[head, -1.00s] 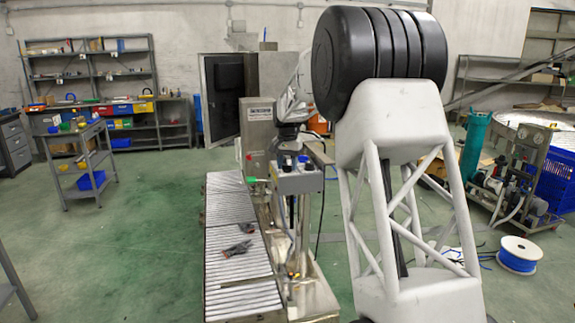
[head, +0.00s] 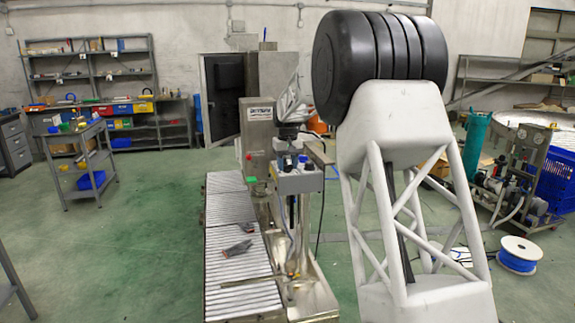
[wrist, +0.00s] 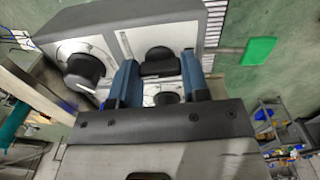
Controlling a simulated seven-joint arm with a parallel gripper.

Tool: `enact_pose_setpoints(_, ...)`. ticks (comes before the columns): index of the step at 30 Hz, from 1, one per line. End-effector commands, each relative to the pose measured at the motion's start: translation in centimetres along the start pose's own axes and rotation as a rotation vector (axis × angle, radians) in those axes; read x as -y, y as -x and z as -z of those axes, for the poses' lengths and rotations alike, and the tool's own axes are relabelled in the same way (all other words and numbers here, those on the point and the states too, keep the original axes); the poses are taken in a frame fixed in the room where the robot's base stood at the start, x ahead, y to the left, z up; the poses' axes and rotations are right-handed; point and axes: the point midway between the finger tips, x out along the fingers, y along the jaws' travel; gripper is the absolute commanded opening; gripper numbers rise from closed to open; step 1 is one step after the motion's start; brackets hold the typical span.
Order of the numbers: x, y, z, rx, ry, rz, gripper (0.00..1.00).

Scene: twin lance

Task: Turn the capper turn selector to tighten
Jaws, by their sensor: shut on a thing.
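The capper's control box (head: 297,181) stands beside the conveyor in the head view. In the wrist view its grey face (wrist: 220,22) carries black knobs on pale dial plates. My gripper (wrist: 159,62) has its two blue fingers on either side of the middle black knob (wrist: 158,63) and is shut on it. A second black knob (wrist: 86,68) sits to the left, outside the fingers. A further dial (wrist: 167,98) shows partly between the fingers. I cannot read the labels or tell which setting the held knob points to. In the head view my arm hides most of the gripper.
A green paddle-like part (wrist: 258,50) sticks out right of the box. The roller conveyor (head: 230,205) runs left of the capper, with a small grey and red object (head: 237,248) on it. A cart (head: 80,150) stands farther left on open green floor.

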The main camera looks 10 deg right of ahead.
Motion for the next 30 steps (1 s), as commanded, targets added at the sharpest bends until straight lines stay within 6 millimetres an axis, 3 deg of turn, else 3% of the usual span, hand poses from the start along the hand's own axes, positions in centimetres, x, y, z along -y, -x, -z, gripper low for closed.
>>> enact_pose_setpoints(15,-0.06,0.02,-0.01,0.0,0.401,0.0,0.19)
enact_pose_setpoints(30,-0.06,-0.03,-0.01,0.001,0.484,0.0,0.19)
